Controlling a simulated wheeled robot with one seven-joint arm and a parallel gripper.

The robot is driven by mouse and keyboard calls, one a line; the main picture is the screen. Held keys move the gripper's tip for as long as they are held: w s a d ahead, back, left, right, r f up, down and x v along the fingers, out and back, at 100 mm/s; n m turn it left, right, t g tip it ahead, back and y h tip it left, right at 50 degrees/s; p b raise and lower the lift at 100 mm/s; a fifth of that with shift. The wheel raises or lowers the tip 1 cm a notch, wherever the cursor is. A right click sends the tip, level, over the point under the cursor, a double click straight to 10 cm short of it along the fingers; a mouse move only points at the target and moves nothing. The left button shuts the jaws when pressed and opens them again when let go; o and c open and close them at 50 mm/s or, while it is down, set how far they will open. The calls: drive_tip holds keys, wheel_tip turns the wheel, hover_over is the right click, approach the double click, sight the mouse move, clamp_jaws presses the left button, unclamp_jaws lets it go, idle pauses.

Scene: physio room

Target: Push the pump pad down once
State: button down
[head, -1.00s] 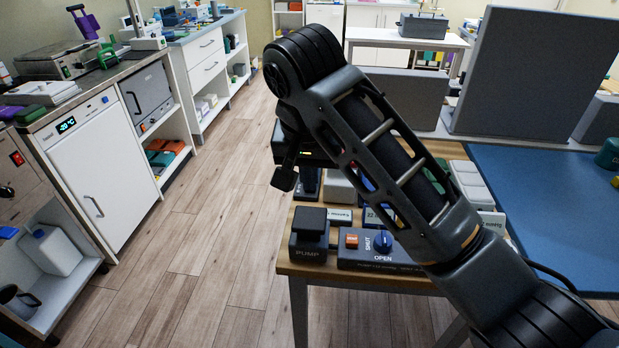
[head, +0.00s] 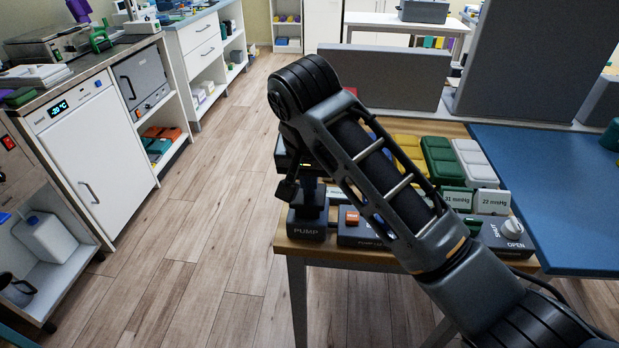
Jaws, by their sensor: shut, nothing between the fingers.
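The pump (head: 308,232) is a dark block marked PUMP at the front left corner of the wooden table. Its dark pad (head: 297,215) is on top and partly hidden by my gripper. My gripper (head: 312,204) points down over the pad, with its fingers shut and empty. The tips are at or just above the pad; dark on dark, I cannot tell whether they touch or whether the pad is pressed. A dark control box with an orange button (head: 352,218) sits just right of the pump, partly behind my arm.
The wooden table (head: 430,262) also holds yellow, green and white pads (head: 474,163) and cards marked in mmHg (head: 491,201). A white knob (head: 511,228) is marked OPEN. A blue mat (head: 555,215) lies at right. The floor (head: 215,225) at left is clear.

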drive_tip(key=shift+f, duration=1.7)
drive_tip(key=shift+s+f, duration=0.1)
wheel_tip(320, 180, up, 6)
drive_tip(key=p, duration=0.5)
drive_tip(key=shift+f, duration=0.25)
drive_tip(key=p+v, duration=0.2)
drive_tip(key=v, duration=0.7)
drive_tip(key=shift+r, duration=0.3)
